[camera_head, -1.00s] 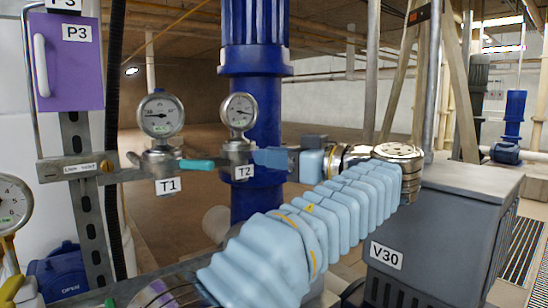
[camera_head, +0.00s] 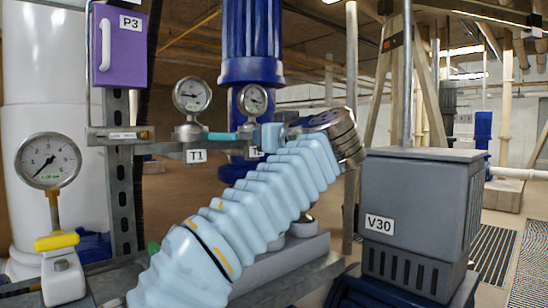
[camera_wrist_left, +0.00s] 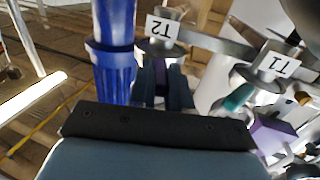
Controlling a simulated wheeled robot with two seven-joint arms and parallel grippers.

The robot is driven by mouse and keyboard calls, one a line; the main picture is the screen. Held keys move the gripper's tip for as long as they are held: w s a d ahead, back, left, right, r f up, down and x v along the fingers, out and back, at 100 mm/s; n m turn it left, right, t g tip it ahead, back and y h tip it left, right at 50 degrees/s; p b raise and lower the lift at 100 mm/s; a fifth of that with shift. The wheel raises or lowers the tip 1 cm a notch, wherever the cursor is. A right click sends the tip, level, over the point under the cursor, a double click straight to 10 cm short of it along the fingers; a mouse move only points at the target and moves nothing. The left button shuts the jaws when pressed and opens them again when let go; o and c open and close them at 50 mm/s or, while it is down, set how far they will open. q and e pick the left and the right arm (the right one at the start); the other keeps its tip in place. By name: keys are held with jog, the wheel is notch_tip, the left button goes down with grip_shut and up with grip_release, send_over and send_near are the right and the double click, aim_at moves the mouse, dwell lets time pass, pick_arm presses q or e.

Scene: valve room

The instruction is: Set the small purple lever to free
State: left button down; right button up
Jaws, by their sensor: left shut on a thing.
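The small purple lever (camera_wrist_left: 162,80) shows in the left wrist view under the T2 label (camera_wrist_left: 163,28), between the two dark fingers of my left gripper (camera_wrist_left: 163,92). The fingers are shut on it. In the head view my left arm, in a light blue ribbed sleeve, rises from the bottom, and my left gripper (camera_head: 265,136) is at the valve below the T2 gauge (camera_head: 252,100). There the lever is hidden by the gripper and the T2 label is mostly covered. I cannot read the lever's setting. My right gripper is not in view.
Left of it are the T1 gauge (camera_head: 192,95) and a teal lever (camera_head: 222,136) on the same pipe. The purple P3 box (camera_head: 122,45) hangs above left. A gauge with a yellow handle (camera_head: 57,241) stands at left. The grey V30 cabinet (camera_head: 422,215) is at right.

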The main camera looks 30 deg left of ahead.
pick_arm(q)
jog(key=shift+s+a+f+m+t+h+b, duration=0.15)
jog(key=shift+s+m+t+h+b, duration=0.1)
jog(key=shift+m+t+h+b, duration=0.3)
jog(key=c, duration=1.1)
grip_release()
jog(key=shift+o, duration=0.2)
jog(key=b+v, duration=0.2)
jog(key=v, duration=1.1)
jog(key=shift+s+d+b, duration=0.25)
jog(key=shift+d+b, duration=0.05)
jog(key=shift+b, duration=0.05)
jog(key=shift+f, duration=0.1)
jog(key=shift+c, duration=0.2)
